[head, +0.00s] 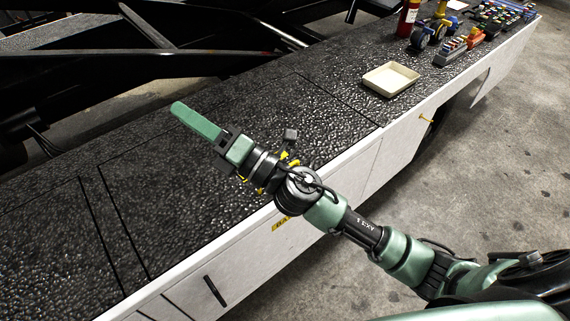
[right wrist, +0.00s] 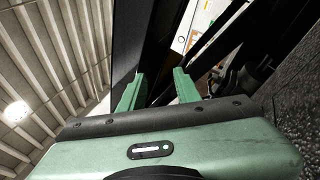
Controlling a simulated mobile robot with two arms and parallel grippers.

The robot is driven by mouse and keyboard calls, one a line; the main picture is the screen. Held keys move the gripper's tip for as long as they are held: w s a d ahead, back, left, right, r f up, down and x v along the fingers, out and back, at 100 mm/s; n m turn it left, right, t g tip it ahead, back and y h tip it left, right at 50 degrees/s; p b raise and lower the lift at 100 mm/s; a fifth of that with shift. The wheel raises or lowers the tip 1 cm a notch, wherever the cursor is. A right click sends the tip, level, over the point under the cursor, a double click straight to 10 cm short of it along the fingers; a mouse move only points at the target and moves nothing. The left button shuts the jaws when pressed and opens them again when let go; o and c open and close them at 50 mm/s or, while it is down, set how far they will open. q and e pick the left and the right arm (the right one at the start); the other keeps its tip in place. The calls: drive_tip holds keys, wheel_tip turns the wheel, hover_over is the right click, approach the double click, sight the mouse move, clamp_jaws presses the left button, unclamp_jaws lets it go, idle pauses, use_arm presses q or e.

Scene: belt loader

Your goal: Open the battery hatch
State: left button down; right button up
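The battery hatch (head: 312,112) appears to be the large seamed panel in the black textured deck in the head view. It lies flat and flush with the deck, shut. My left gripper is in neither view.
A shallow cream tray (head: 390,79) stands on the deck at right. Beyond it are a red bottle (head: 407,18), blue-wheeled items (head: 428,33) and several small coloured parts. Black beams (head: 140,62) rise behind the deck.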

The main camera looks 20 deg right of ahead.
drive_tip(key=s+a+f+n+g+y, duration=0.25)
drive_tip(key=a+f+n+g, duration=0.4)
drive_tip(key=n+g, duration=0.8)
wheel_tip(320, 180, down, 6)
drive_tip(key=d+n+h, duration=0.2)
drive_tip(key=n+h, duration=0.2)
drive_tip(key=n, duration=0.3)
drive_tip(key=w+d+f+n+h, duration=0.2)
drive_tip(key=w+d+f+h, duration=0.3)
drive_tip(key=d, duration=0.8)
drive_tip(key=w+d+f+n+h, duration=0.2)
drive_tip(key=d+h, duration=0.6)
drive_tip(key=d, duration=0.4)
drive_tip(key=f, duration=0.2)
drive_tip(key=w+f+p, duration=0.1)
drive_tip(key=f, duration=0.3)
drive_tip(key=shift+w+a+f+p, duration=0.1)
drive_tip(key=shift+w+f+p, duration=0.05)
drive_tip(key=shift+w+p, duration=0.15)
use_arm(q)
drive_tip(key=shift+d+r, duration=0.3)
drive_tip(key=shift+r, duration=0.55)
use_arm(e)
drive_tip(key=shift+w+f, duration=0.1)
drive_tip(key=shift+f, duration=0.55)
